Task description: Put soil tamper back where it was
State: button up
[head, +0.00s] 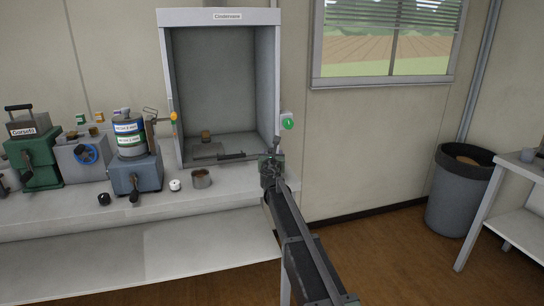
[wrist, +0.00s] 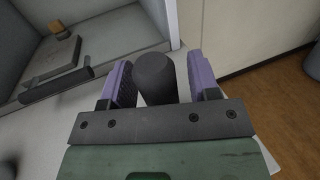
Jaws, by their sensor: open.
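A dark grey round-topped cylinder (wrist: 153,76), which looks like the soil tamper's handle, shows in the wrist view. It stands between the two purple fingers of my gripper (wrist: 160,68). The fingers are open, with a visible gap on the right side; on the left the gap is small and I cannot tell if they touch. The tamper's lower end is hidden. In the head view my gripper (head: 271,163) is at the right end of the bench, beside the chamber's front corner, and the tamper cannot be made out there.
The open white chamber (head: 221,15) holds a flat tray with a bar handle (head: 232,157) and a small brown block (head: 206,136). A bin (head: 456,195) stands right.

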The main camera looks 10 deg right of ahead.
jog(key=s+a, duration=0.2)
jog(key=s, duration=0.9)
jog(key=s+d+f+m+g+h, duration=0.1)
jog(key=s+d+f+m+g, duration=0.25)
jog(key=s+m, duration=0.45)
jog(key=s+d+f+m+g+h, duration=0.1)
jog(key=s+d+f+m+g, duration=0.1)
jog(key=s+f+m+g, duration=0.4)
jog(key=s+d+f+m+g+h, duration=0.1)
jog(key=s+d+f+m, duration=0.15)
jog(key=s+m, duration=0.7)
jog(key=s+a+f+m+g+y, duration=0.2)
jog(key=s+m, duration=0.3)
jog(key=s, duration=0.3)
jog(key=s+a+f+m+g+y, duration=0.3)
jog(key=s+a+m+g+y, duration=0.1)
jog(key=s, duration=0.4)
jog(key=shift+a+m+g, duration=0.25)
jog(key=shift+m+g, duration=0.3)
jog(key=shift+m, duration=0.1)
jog(key=shift+w+f, duration=0.1)
